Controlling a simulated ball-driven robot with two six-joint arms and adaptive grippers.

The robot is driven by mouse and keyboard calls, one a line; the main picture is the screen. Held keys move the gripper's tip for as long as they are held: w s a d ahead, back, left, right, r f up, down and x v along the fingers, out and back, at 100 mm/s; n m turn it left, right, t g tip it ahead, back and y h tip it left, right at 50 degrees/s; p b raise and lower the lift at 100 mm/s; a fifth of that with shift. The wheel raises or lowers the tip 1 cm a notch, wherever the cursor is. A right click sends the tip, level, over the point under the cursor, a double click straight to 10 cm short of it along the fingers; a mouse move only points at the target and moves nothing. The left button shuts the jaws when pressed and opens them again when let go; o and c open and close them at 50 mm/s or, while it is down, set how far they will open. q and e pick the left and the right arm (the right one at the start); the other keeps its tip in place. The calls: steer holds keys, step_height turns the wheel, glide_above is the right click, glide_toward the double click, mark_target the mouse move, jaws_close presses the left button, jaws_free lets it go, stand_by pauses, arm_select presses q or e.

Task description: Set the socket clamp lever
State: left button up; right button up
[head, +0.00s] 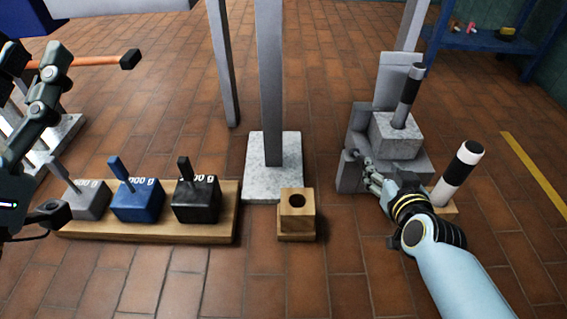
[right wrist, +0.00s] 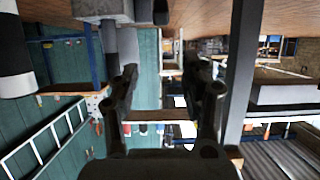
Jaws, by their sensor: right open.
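A grey stepped socket block (head: 409,160) stands on the right, with a grey slab (head: 391,85) upright behind it.
A black-and-white cylinder (head: 459,170) stands right of my right gripper. A wooden block with a hole (head: 297,210) is left of it. Several handled weights (head: 137,202) sit on a wooden board (head: 150,232). A grey column (head: 270,90) stands mid-floor. A blue table (head: 480,40) is behind.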

mark_target(360, 158)
steer(key=w+f+b, duration=0.1)
steer(key=w+f, duration=0.1)
steer(key=w, duration=0.1)
steer(key=w+f+b, duration=0.1)
steer(key=w+f, duration=0.1)
steer(key=w, duration=0.1)
steer(key=w+f+b, duration=0.1)
steer(key=w+f, duration=0.2)
steer(key=w, duration=0.1)
steer(key=shift+a+f, duration=0.1)
steer(key=shift+a, duration=0.15)
arm_select(q)
step_height(360, 158, up, 5)
steer(key=s+d+m+t+h, duration=0.1)
steer(key=s+m+t+h, duration=0.2)
steer(key=h, duration=0.1)
steer(key=shift+d+h, duration=0.25)
steer(key=shift+h, duration=0.05)
arm_select(e)
steer(key=shift+w, duration=0.3)
jaws_close()
steer(key=shift+f, duration=0.1)
